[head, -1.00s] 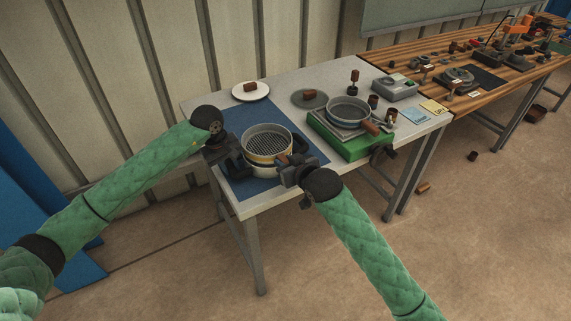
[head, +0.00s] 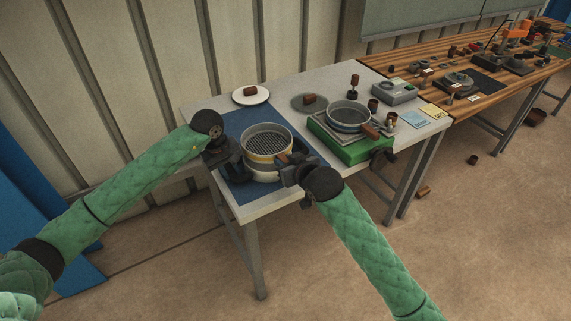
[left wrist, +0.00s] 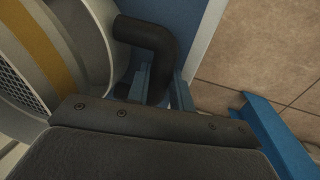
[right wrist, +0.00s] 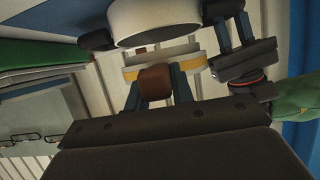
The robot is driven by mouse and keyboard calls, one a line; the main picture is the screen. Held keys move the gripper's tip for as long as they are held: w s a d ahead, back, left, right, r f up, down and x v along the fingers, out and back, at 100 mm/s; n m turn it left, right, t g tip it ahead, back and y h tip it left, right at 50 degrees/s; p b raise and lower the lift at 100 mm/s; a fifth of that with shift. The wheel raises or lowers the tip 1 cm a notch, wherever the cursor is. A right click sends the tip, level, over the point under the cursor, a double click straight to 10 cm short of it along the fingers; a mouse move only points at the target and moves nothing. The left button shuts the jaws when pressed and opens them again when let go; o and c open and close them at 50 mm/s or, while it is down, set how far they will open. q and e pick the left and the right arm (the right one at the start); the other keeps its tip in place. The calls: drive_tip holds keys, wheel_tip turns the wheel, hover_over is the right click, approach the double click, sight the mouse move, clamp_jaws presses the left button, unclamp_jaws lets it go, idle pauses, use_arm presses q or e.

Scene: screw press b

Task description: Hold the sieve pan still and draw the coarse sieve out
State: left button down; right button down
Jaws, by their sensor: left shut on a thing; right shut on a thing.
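The coarse sieve (head: 267,140) is a round pan with a mesh floor and a yellow band. It is above the pale sieve pan (head: 262,174). In the right wrist view a gap shows between the pan (right wrist: 150,22) and the sieve's yellow band (right wrist: 195,66). My left gripper (left wrist: 160,88) is shut on the pan's black bent handle (left wrist: 148,38), at the pan's left in the head view. My right gripper (right wrist: 156,88) is shut on the sieve's brown grip block (right wrist: 155,80), at the sieve's front right in the head view.
The pan is over a blue mat (head: 250,115) on a pale table. A white plate (head: 242,99) with a brown block and a grey disc (head: 300,104) are behind. A green device (head: 350,148) carrying another round pan (head: 350,114) stands to the right.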

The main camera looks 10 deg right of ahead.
use_arm(q)
drive_tip(key=c, duration=1.1)
unclamp_jaws()
drive_tip(key=shift+c, duration=0.2)
